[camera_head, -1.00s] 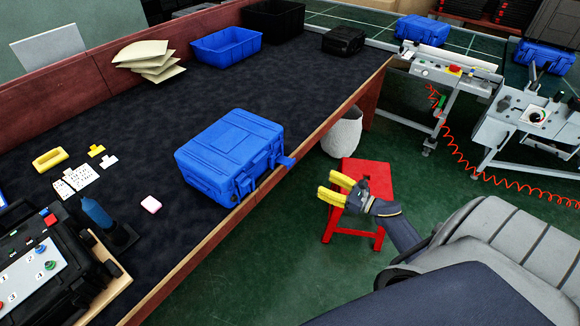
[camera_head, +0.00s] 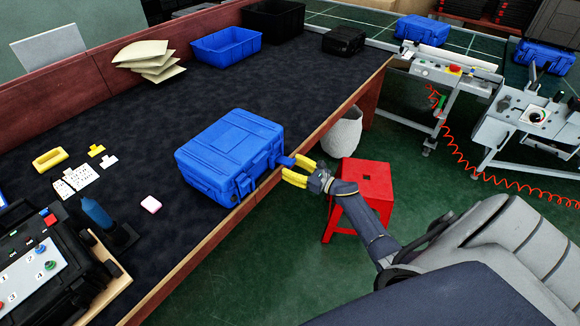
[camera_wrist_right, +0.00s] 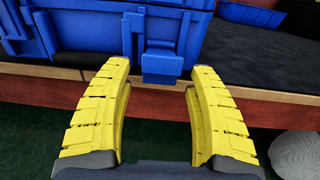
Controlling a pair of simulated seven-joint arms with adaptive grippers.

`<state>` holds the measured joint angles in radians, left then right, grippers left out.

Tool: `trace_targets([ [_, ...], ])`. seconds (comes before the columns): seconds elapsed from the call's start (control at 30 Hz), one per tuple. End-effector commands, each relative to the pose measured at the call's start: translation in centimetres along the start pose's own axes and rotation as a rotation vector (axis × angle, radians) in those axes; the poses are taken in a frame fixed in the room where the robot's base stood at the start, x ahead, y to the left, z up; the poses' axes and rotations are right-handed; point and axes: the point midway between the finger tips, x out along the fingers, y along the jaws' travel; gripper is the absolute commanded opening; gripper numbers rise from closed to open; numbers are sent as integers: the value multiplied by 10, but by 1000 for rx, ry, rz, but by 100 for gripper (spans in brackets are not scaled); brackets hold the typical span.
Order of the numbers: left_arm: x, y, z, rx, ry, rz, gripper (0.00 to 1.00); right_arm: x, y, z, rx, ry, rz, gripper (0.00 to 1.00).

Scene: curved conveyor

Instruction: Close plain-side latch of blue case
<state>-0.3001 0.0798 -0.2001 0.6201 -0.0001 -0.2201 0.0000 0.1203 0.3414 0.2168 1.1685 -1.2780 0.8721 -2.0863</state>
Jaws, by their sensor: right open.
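A blue case (camera_head: 230,150) lies with its lid down on the dark bench top, near the front edge. One latch (camera_head: 287,161) sticks out from its front side at the right, and another latch (camera_head: 244,184) sits further left on the same side. My right gripper (camera_head: 292,172) is open, with its yellow fingers at the bench edge close to the protruding latch. In the right wrist view, the latch flap (camera_wrist_right: 161,66) stands out from the case wall, centred between the open fingers (camera_wrist_right: 160,95) and just beyond them. My left gripper is not in view.
The wooden bench edge (camera_head: 230,216) runs just below the case. A red stool (camera_head: 365,185) stands under my right forearm.

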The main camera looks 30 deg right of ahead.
Motion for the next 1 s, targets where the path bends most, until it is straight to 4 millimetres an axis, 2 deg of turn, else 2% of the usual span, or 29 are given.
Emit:
trace_targets([
  [0.2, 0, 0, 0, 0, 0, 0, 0, 9, 1, 0, 0, 0, 1, 58],
  [0.5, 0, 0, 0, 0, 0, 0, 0, 9, 1, 0, 0, 0, 1, 60],
  [1.0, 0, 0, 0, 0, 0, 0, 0, 9, 0, 0, 0, 0, 1, 2],
])
